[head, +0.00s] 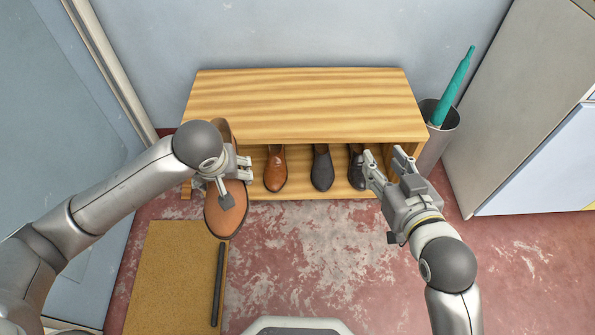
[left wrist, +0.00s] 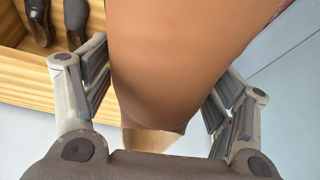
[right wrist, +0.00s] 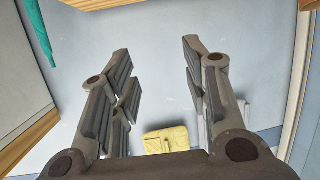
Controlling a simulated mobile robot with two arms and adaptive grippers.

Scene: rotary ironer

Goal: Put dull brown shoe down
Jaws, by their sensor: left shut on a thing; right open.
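The dull brown shoe (head: 225,219) is held by my left gripper (head: 236,180) in front of the left end of the wooden shoe rack. Its toe points toward me, and the gripper covers its middle. In the left wrist view the brown shoe (left wrist: 190,60) fills the space between both fingers. My right gripper (head: 386,160) is open and empty in front of the rack's right end. In the right wrist view its fingers (right wrist: 160,75) stand wide apart with nothing between them.
The wooden rack (head: 300,100) holds an orange-brown shoe (head: 275,170), a dark grey shoe (head: 322,168) and a dark shoe (head: 356,170) partly hidden by my right gripper. A tan mat (head: 165,275) with a black bar (head: 217,285) lies front left. A bin (head: 441,122) with a teal umbrella (head: 454,88) stands right.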

